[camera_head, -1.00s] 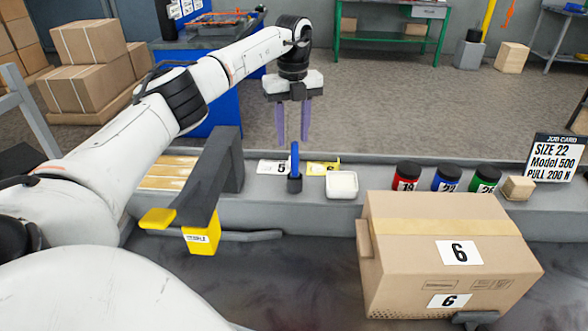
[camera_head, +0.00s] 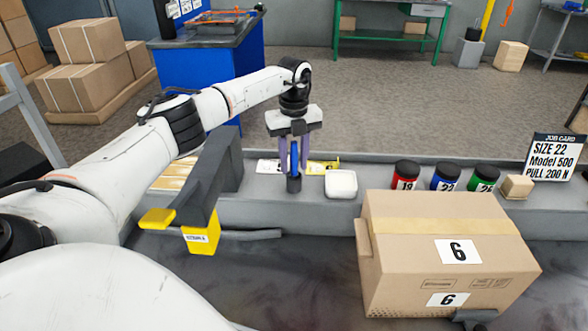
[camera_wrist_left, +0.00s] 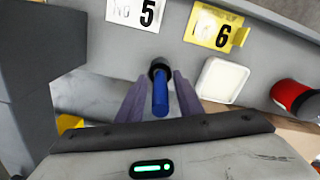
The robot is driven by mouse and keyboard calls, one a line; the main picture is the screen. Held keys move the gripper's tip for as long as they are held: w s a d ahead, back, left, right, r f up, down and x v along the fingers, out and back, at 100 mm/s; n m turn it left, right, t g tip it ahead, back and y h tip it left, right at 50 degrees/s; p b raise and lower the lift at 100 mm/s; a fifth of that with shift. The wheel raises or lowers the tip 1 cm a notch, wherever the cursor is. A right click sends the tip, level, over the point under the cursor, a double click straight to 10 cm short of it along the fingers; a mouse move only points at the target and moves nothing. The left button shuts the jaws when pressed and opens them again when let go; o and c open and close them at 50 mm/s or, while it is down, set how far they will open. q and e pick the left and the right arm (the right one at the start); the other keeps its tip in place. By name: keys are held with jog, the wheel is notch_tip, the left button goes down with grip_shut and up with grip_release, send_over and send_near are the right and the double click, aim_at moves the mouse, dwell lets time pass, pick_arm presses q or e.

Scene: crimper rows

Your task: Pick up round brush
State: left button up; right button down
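The round brush (camera_head: 294,183) stands upright on the grey bench ledge, with a blue handle above a dark round base. In the left wrist view the blue handle (camera_wrist_left: 160,98) points up between the fingers. My left gripper (camera_head: 294,160) is open and points down, with one purple finger on each side of the handle. In the left wrist view the gripper (camera_wrist_left: 160,92) shows a small gap between each finger and the handle. My right gripper is not in view.
A white dish (camera_head: 341,184) stands just right of the brush. Number cards lie behind it, including a yellow one (camera_wrist_left: 216,28). Red (camera_head: 404,175), blue and green jars stand further right. A cardboard box (camera_head: 445,240) fills the front right. A dark crimper with yellow handles (camera_head: 205,195) is at left.

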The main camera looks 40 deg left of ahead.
aim_at(294, 142)
pick_arm(q)
grip_shut()
notch_tip(294, 142, up, 10)
jog(key=shift+r, duration=0.1)
dwell(0.4)
